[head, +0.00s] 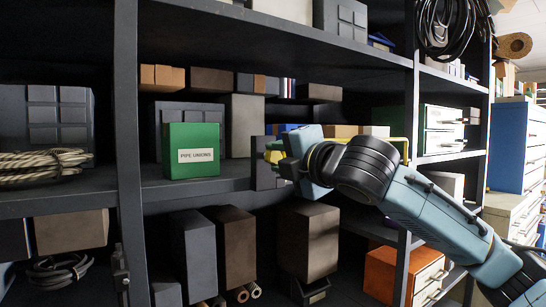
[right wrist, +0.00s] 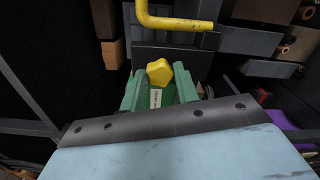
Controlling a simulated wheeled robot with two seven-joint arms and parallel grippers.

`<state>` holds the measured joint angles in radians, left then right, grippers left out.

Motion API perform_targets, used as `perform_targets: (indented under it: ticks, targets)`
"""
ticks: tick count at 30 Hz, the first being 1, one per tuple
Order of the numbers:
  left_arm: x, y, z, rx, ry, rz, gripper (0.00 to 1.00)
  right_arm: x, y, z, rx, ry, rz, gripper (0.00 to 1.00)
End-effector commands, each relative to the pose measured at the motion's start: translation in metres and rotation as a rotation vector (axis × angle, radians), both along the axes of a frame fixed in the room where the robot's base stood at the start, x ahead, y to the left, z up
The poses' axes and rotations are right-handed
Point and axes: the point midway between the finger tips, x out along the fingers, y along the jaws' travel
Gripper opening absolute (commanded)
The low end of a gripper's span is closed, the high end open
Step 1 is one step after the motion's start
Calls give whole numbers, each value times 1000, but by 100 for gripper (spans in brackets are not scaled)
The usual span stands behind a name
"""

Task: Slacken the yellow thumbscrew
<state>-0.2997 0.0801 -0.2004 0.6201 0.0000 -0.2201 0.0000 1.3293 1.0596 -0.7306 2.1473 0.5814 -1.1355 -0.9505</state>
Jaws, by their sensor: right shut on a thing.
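The yellow thumbscrew (right wrist: 159,72) is a lobed knob in the right wrist view, in front of a dark panel. My right gripper (right wrist: 159,84) has its two green fingers on either side of the knob and is shut on it. In the head view my right gripper (head: 276,158) reaches in from the right to the middle shelf, beside a dark block. The gripper's body hides most of the knob there. My left gripper is in neither view.
A green box labelled PIPE UNIONS (head: 191,151) stands left of my gripper on the middle shelf. A yellow bent bar (right wrist: 175,22) lies just beyond the thumbscrew. Brown boxes (head: 309,240) stand below. A dark upright post (head: 128,150) is further left.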

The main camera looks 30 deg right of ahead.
Motion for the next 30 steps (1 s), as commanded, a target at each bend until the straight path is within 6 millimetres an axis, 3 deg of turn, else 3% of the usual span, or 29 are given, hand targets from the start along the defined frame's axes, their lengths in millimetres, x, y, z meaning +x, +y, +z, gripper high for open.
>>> perform_targets:
  ticks: [2,3,6,16,30]
  targets:
    - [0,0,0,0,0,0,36,0,0,-1,-70,-4,-1,3]
    - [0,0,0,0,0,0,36,0,0,-1,-63,-3,-1,36]
    - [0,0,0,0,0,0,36,0,0,-1,-59,-3,-1,46]
    - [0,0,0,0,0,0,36,-5,-1,0,-57,-4,0,46]
    - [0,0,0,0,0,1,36,-56,-5,0,-56,-4,-1,46]
